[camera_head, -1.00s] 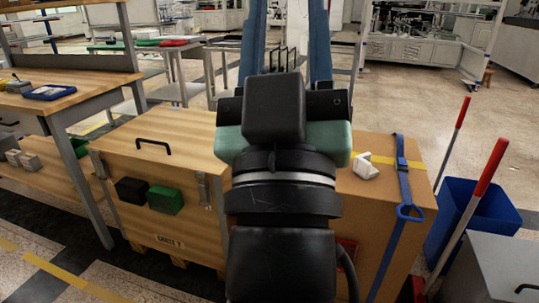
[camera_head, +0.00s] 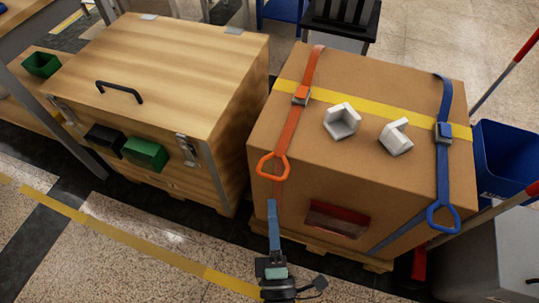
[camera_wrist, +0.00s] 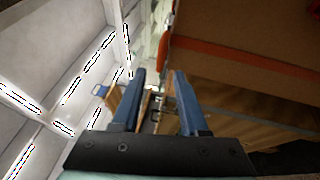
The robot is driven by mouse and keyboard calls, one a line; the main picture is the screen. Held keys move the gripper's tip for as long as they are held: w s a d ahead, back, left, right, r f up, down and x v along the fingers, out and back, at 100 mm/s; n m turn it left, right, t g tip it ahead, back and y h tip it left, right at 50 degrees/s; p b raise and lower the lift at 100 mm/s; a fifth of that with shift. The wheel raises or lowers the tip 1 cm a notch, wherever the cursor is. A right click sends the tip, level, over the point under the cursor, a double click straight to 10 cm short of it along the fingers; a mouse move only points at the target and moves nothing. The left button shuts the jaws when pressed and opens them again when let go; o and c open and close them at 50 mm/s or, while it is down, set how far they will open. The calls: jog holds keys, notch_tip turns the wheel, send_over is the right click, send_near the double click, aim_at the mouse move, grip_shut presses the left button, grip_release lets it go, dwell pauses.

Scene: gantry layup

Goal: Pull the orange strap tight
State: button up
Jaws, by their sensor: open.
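The orange strap (camera_head: 310,70) runs over the left end of a cardboard box (camera_head: 390,95). It passes through a grey and orange buckle (camera_head: 301,95) on the top and has an orange pull loop (camera_head: 273,166) hanging at the front edge. My gripper (camera_head: 271,203) is in front of the box, just below the loop, with its blue fingers pointing toward it and apart from it. In the wrist view my gripper (camera_wrist: 155,74) is open with nothing between its fingers. An orange band (camera_wrist: 240,60) crosses the box to the right of the fingers there.
A blue strap (camera_head: 445,105) with a blue loop (camera_head: 440,216) is at the box's right end. A wooden crate (camera_head: 170,70) stands left, a blue bin (camera_head: 500,155) right.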

jog(key=b, duration=0.1)
send_near(285, 139)
jog(key=a, duration=0.1)
jog(key=w+a+r, duration=0.1)
jog(key=a, duration=0.1)
jog(key=w+a+r, duration=0.1)
jog(key=shift+w+a+r, duration=0.1)
jog(key=shift+w+a, duration=0.05)
jog(key=shift+w, duration=0.1)
jog(key=shift+r, duration=0.1)
grip_shut()
